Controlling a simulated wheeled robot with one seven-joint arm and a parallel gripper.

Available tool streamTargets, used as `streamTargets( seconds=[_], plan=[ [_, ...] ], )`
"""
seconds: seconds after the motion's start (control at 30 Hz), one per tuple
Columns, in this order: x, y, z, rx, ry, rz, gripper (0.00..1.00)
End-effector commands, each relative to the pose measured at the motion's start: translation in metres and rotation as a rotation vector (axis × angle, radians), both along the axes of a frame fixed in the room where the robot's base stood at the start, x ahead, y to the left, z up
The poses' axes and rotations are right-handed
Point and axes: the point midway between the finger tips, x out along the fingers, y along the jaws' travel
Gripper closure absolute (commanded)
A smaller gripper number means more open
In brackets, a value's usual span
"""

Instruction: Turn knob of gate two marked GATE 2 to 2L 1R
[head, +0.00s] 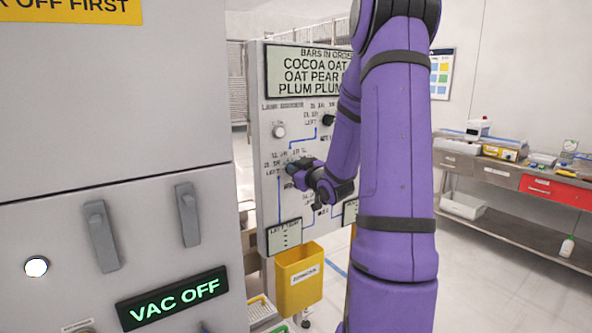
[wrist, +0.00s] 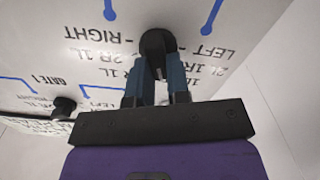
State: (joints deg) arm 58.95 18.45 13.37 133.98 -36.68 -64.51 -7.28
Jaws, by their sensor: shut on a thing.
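The gate panel (head: 262,215) is a pale upright board with blue lines and printed knob positions. My gripper (head: 300,170) is at the middle of this panel. In the wrist view my gripper (wrist: 157,62) is shut on a dark round knob (wrist: 157,40), one finger on each side. Upside-down labels LEFT, 2L 1R, 2R 1L and RIGHT lie around this knob. Its own gate name is not readable, and its pointer is hidden. A second dark knob (wrist: 64,107) beside the GATE 1 label stands apart from my fingers.
Another dark knob (head: 328,120) sits higher on the panel, near a round white button (head: 279,131). A yellow bin (head: 299,278) is below the panel. A grey cabinet (head: 120,160) with a lit VAC OFF sign (head: 172,298) stands at left. A workbench (head: 520,180) is at right.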

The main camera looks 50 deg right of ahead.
Motion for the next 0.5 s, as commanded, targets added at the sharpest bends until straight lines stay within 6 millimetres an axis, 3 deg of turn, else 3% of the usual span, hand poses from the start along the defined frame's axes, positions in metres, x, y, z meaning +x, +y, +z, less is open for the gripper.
streamTargets(
  seconds=[0.5],
  plan=[
    [0.0011,0.0041,-0.0023,-0.335,0.081,0.002,1.00]
  ],
)
